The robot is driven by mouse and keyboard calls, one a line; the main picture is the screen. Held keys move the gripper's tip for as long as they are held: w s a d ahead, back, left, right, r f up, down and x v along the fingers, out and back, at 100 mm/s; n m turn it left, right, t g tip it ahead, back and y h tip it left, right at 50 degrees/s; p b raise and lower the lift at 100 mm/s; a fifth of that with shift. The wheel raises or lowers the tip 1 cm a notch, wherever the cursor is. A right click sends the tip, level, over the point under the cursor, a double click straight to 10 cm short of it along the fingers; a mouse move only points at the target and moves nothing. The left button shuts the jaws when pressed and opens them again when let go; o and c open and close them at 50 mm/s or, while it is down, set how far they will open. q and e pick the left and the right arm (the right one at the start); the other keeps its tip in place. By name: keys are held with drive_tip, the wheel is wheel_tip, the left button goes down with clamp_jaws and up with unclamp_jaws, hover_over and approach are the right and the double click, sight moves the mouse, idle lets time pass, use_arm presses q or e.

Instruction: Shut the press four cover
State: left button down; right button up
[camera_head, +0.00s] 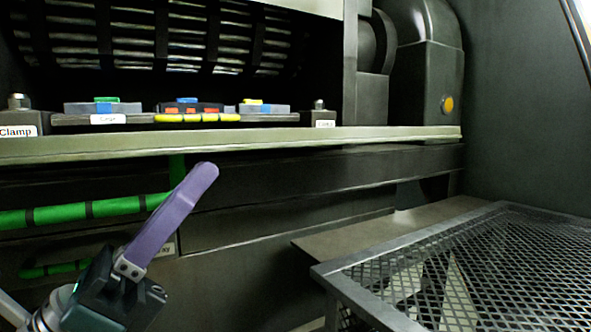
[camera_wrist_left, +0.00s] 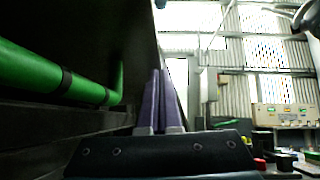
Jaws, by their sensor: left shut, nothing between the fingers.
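The press fills the left and middle of the head view. Its dark barred cage (camera_head: 160,40) shows behind a pale ledge (camera_head: 300,142). I cannot tell which part is the press four cover, or whether it is open. My left gripper (camera_head: 204,172) has purple fingers that are shut and empty. It points up and to the right, in front of the dark press frame just below the ledge. In the left wrist view its fingers (camera_wrist_left: 160,78) lie side by side beside a dark panel. My right gripper is not in view.
Green pipes (camera_head: 85,212) run along the press frame at the left. The ledge carries small coloured blocks (camera_head: 190,108) and a "Clamp" label (camera_head: 17,131). A metal mesh platform (camera_head: 470,265) stands at the lower right. In the left wrist view, a control box (camera_wrist_left: 285,114) stands at the right.

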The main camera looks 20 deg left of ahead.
use_arm(q)
drive_tip(key=shift+r, duration=0.15)
drive_tip(key=r+n+y+p, duration=0.2)
drive_tip(key=r+p, duration=0.1)
drive_tip(key=p, duration=0.1)
drive_tip(key=r+n+t+y+p, duration=0.1)
drive_tip(key=r+n+y+p, duration=0.1)
drive_tip(key=r+n+p, duration=0.1)
drive_tip(key=w+a+r+n+t+y+p, duration=0.1)
drive_tip(key=r+n+y+p, duration=0.2)
drive_tip(key=r+p, duration=0.2)
drive_tip(key=shift+a+r+p, duration=0.1)
drive_tip(key=shift+p, duration=0.35)
drive_tip(key=w+a+r+n+y+p, duration=0.2)
drive_tip(key=r+n+y+p, duration=0.15)
drive_tip(key=r+p, duration=0.2)
drive_tip(key=w+a+r+n+y+p, duration=0.25)
drive_tip(key=r+n+p, duration=0.2)
drive_tip(key=p, duration=0.25)
drive_tip(key=w+a+r+n+g+y+p, duration=0.1)
drive_tip(key=w+a+r+n+g+p, duration=0.1)
drive_tip(key=a, duration=0.5)
drive_tip(key=w+a+r+n+g+y+p, duration=0.2)
drive_tip(key=w+a+r+n+g+p, duration=0.1)
drive_tip(key=w+a+r+p, duration=0.3)
drive_tip(key=shift+w+a+n, duration=0.45)
drive_tip(key=shift+w+n, duration=0.15)
drive_tip(key=shift+w, duration=0.3)
